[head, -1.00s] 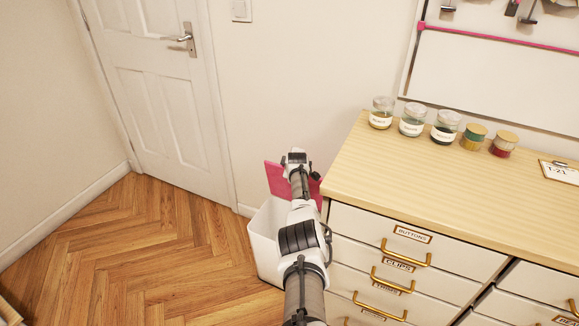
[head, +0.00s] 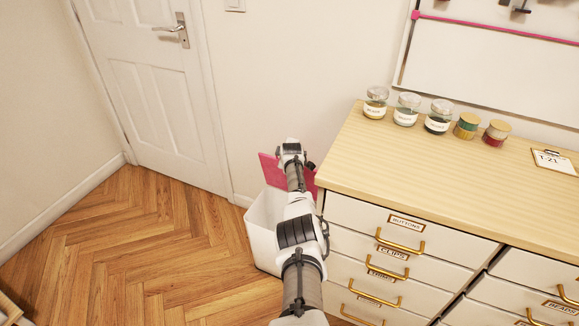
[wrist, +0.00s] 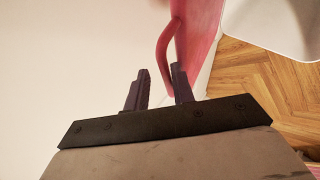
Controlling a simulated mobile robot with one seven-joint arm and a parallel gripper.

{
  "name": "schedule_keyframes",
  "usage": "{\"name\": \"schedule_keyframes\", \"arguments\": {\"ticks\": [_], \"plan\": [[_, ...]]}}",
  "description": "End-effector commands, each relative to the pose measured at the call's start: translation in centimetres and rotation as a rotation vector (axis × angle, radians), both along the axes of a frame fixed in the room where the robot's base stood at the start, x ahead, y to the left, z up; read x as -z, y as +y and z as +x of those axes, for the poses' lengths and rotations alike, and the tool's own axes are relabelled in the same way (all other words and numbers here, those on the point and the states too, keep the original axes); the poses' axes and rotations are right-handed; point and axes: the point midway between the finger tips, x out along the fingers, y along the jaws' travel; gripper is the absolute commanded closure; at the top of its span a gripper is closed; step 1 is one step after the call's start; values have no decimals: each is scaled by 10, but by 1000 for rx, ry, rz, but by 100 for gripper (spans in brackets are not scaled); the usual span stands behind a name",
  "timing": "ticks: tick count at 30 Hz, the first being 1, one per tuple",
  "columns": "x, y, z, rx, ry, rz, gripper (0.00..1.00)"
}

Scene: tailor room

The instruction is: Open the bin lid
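The white bin (head: 262,232) stands on the floor beside the drawer cabinet in the head view. Its pink lid (head: 269,172) is raised, standing steeply up at the back of the bin; my arm covers part of it. In the wrist view the lid (wrist: 203,30) shows at the top with its curved pink handle (wrist: 163,48). The white bin body (wrist: 275,25) is at the upper right. My gripper (wrist: 160,78) has its fingers apart, with the lower part of the handle showing between them, near the right finger. Whether they touch cannot be told. The fingers are hidden in the head view.
A wall is behind the bin. A closed white door (head: 150,90) is at the left. The wooden floor (head: 150,240) left of the bin is clear.

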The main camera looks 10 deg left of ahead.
Motion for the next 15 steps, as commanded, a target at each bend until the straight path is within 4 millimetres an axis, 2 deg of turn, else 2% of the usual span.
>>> {"name": "schedule_keyframes", "arguments": {"ticks": [3,15], "plan": [[-7,-6,-9,7,10,0,71],[-5,-12,-45,5,3,2,71]]}}
